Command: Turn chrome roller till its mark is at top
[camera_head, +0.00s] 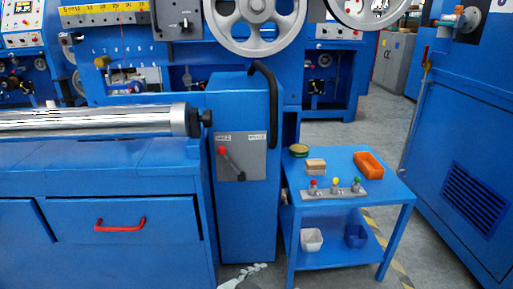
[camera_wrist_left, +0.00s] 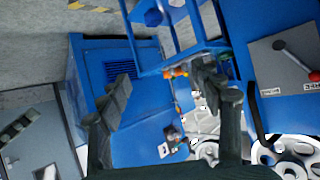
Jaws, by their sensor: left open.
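The chrome roller (camera_head: 90,121) lies horizontally along the top of the blue bench at the left of the head view. Its right end has a dark collar and a black knob (camera_head: 206,117). A small pale piece (camera_head: 51,104) shows at its upper edge; I cannot tell whether it is the mark. I make out no clear mark on the shiny surface. In the left wrist view my left gripper (camera_wrist_left: 168,108) has its dark fingers wide apart with nothing between them. The roller is not in that view.
A blue box with a red-knobbed lever (camera_head: 222,151) stands right of the roller; the lever also shows in the wrist view (camera_wrist_left: 297,61). A red drawer handle (camera_head: 120,224) protrudes below the bench.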

